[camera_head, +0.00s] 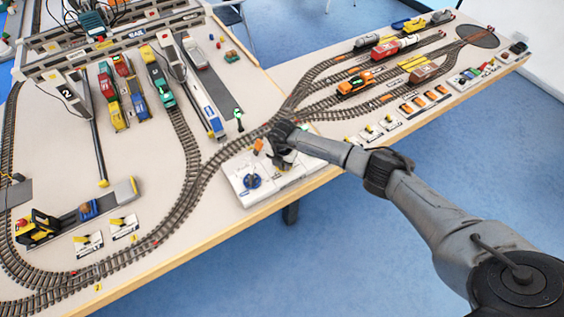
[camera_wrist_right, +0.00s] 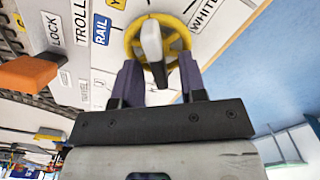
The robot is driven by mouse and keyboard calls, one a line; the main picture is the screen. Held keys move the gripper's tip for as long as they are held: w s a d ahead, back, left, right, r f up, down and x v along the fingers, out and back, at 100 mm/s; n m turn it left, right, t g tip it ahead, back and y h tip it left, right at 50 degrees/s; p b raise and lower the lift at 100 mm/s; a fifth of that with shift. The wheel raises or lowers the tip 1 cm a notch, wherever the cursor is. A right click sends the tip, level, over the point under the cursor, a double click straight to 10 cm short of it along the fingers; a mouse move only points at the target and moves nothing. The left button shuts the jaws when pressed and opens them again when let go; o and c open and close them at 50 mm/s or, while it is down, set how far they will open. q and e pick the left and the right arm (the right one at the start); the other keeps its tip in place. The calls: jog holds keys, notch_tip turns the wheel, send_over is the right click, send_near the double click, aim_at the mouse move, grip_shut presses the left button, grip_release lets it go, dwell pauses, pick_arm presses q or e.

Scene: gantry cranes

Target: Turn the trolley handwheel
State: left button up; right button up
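The yellow handwheel (camera_wrist_right: 186,38) with a pale grey crank handle (camera_wrist_right: 153,42) shows at the top of the right wrist view. It sits on a white panel (camera_wrist_right: 100,62) lettered "TROLL", partly cut off. My right gripper (camera_wrist_right: 159,72) is at the wheel, with one dark finger on each side of the handle. The fingers are apart, with gaps beside the handle. In the head view my right gripper (camera_head: 280,155) is low over the white control panel (camera_head: 287,186) and hides the yellow wheel. My left gripper is not in view.
A blue wheel (camera_head: 252,181) sits on the panel's left part. An orange lever (camera_wrist_right: 28,72) stands left of my right gripper. Curved model track (camera_head: 225,152) runs behind the panel. The table's front edge (camera_head: 250,215) is close, with open floor beyond.

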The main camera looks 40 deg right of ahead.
notch_tip(320, 180, up, 14)
jog(key=p, duration=0.1)
dwell(0.5)
jog(key=shift+f, duration=0.1)
dwell(0.5)
